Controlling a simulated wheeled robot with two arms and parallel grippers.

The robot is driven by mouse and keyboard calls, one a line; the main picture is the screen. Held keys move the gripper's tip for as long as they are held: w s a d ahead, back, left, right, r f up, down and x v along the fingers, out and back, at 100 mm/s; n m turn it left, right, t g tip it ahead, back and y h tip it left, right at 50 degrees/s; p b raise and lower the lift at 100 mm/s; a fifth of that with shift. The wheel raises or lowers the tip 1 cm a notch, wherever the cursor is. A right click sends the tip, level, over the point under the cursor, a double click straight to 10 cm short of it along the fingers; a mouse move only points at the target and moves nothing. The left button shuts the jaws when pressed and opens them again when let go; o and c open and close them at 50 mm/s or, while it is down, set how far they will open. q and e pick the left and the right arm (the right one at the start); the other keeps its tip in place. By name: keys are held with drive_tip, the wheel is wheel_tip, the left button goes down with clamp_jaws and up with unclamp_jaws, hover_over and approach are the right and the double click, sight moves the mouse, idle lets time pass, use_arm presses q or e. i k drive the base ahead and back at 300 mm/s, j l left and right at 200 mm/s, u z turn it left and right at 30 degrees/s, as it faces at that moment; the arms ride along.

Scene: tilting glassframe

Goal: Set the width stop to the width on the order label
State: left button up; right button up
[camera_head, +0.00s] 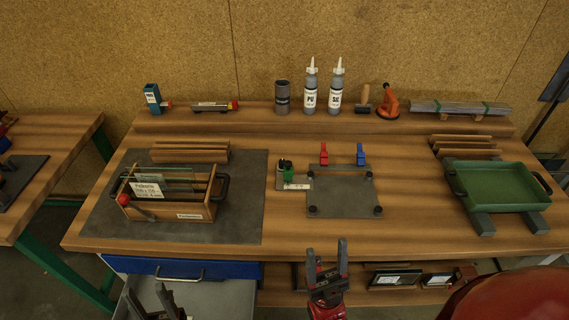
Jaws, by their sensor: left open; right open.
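The likely width stop is a small green block with a dark knob (286,171) on a pale plate at the left edge of a grey fixture plate (345,197). The order label (148,189) is a white card on the front left of a wooden box holding glass panes; its print is too small to read surely. My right gripper (327,252) is open and empty, fingers up, in front of the bench edge below the fixture. My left gripper (147,292) is open and empty at the bottom left, by the drawer. Neither touches the stop or label.
The wooden box (184,215) stands on a dark mat (245,220), a red-knobbed tool at its left. Red (324,154) and blue (361,155) clamps stand behind the fixture. A green tray (497,206) sits at right. Bottles (310,90) line the back ledge. A drawer (190,271) is below.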

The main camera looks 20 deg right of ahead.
sight(288, 172)
drive_tip(key=k+l+u, duration=0.25)
drive_tip(key=u, duration=0.25)
drive_tip(key=k+u, duration=0.45)
drive_tip(key=k+l, duration=0.05)
